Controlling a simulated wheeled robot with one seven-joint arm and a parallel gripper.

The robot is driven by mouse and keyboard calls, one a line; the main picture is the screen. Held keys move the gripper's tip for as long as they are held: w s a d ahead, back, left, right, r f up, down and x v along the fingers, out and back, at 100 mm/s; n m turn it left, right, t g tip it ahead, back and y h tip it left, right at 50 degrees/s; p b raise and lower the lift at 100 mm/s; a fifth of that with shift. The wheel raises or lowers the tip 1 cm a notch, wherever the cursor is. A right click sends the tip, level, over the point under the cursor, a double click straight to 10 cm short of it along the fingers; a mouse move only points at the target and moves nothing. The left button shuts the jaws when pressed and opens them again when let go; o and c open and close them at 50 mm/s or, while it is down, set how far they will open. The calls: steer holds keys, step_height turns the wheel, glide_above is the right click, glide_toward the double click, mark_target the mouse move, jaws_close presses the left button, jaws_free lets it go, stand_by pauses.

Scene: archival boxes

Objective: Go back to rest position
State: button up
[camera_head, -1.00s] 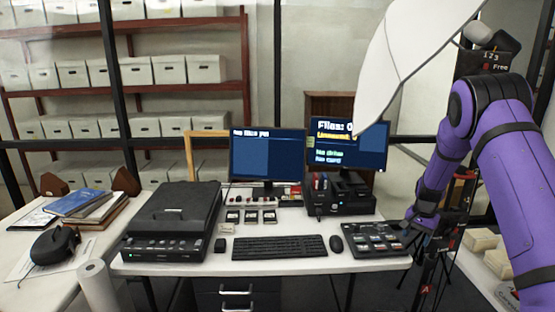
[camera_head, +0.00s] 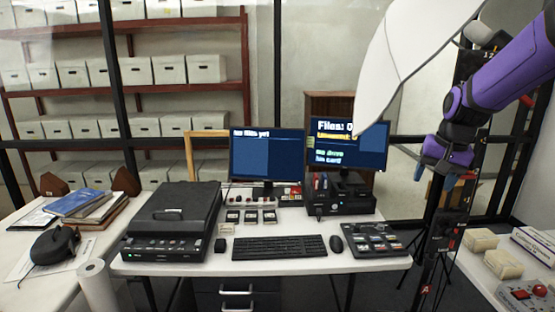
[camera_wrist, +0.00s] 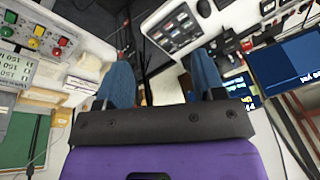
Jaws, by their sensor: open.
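My purple arm comes in from the right edge of the head view. My gripper (camera_head: 447,182) points down in front of a black stand, to the right of the desk (camera_head: 285,262) and above its height. In the wrist view my gripper (camera_wrist: 166,80) shows two blue fingers wide apart, with nothing between them. It touches nothing that I can see.
The desk holds a scanner (camera_head: 174,220), two monitors (camera_head: 267,156), a keyboard (camera_head: 279,246), a mouse (camera_head: 336,243) and a control panel (camera_head: 371,239). A white reflector (camera_head: 405,55) hangs near my arm. A right-hand table holds pale boxes (camera_head: 503,264) and a red-button device (camera_head: 530,295).

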steer(key=s+a+r+n+t, duration=0.1)
steer(key=s+a+r+n, duration=0.1)
steer(key=s, duration=1.2)
steer(key=s+a+r+n+t, duration=0.1)
steer(key=s+a+r+n, duration=0.2)
steer(key=s, duration=1.1)
steer(key=shift+a+r+h, duration=0.3)
steer(key=shift+a+r, duration=0.25)
steer(key=shift+r, duration=0.15)
